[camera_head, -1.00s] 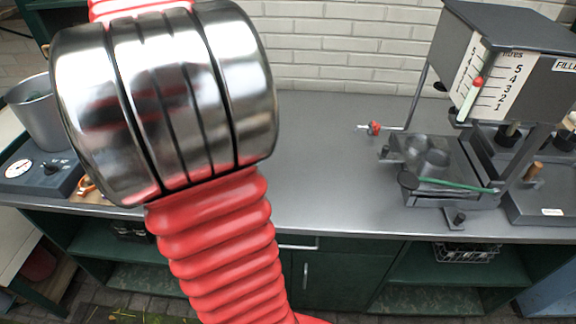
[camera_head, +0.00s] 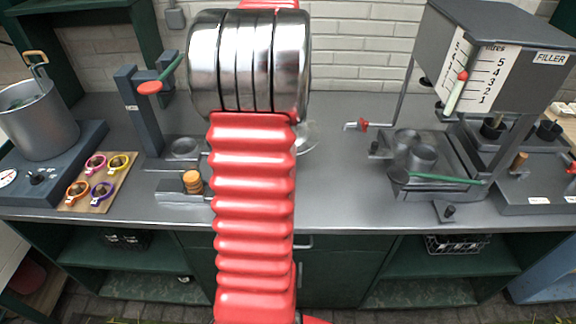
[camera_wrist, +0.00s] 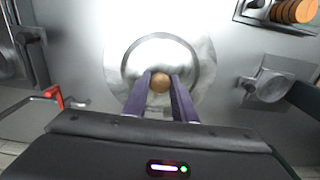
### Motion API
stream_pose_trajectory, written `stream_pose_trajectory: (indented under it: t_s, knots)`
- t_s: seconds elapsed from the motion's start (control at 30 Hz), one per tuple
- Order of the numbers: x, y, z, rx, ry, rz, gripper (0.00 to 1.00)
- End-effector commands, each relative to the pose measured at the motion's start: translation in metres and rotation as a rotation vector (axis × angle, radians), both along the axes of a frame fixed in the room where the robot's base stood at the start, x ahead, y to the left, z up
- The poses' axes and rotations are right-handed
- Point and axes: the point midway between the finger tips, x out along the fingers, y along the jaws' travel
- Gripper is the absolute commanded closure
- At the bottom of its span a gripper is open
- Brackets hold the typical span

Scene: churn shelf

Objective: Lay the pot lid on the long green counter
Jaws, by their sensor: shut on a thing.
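The pot lid (camera_wrist: 160,50) is a shiny round metal disc with a wooden knob (camera_wrist: 161,82), seen from above in the wrist view. My gripper (camera_wrist: 161,86) has its two purple fingers closed on the knob. In the head view only a pale edge of the lid (camera_head: 308,138) shows at the right of my arm; the gripper is hidden behind the arm. The long green counter (camera_head: 340,195) has a bare grey top and dark green cabinets below. The lid is over the middle of this top; whether it touches the surface I cannot tell.
A filler machine (camera_head: 490,60) with a red-handled tap (camera_head: 362,125) stands at the right. At the left are a lever press (camera_head: 140,110), a board with coloured rings (camera_head: 98,180) and a metal pot (camera_head: 40,120) on a scale. The counter's middle front is clear.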

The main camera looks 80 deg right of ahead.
Motion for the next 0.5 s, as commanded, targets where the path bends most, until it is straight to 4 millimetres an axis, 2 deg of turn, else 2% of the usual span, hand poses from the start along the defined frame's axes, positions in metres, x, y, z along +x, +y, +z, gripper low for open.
stream_pose_trajectory:
  t_s: [0.33,0.5]
  knots:
    - [0.002,0.0,-0.001,-0.001,0.0,0.004,1.0]
    - [0.003,0.001,-0.018,0.001,0.0,0.005,1.0]
